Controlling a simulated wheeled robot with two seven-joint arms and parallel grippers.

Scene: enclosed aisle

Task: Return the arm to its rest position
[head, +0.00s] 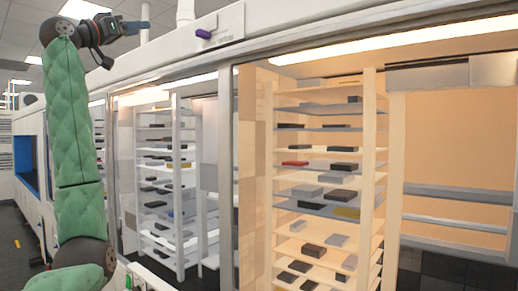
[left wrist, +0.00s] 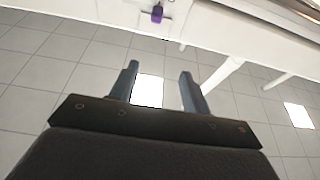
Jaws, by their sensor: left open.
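My left arm (head: 72,150), in a green quilted cover, stands raised at the left of the head view. My left gripper (head: 128,43) is at its top, high in front of the white cabinet's upper edge. The left wrist view shows the two dark fingers of the left gripper (left wrist: 160,72) spread apart with nothing between them. Ceiling tiles and a bright lamp panel lie beyond the fingers. My right arm and right gripper are not in view.
A long white cabinet (head: 330,22) with glass fronts runs along the aisle. Inside, a lit rack (head: 368,150) holds several small boxes, and another rack (head: 178,150) stands further left. A purple object (head: 204,33) is on the cabinet's upper front, also seen in the wrist view (left wrist: 157,13).

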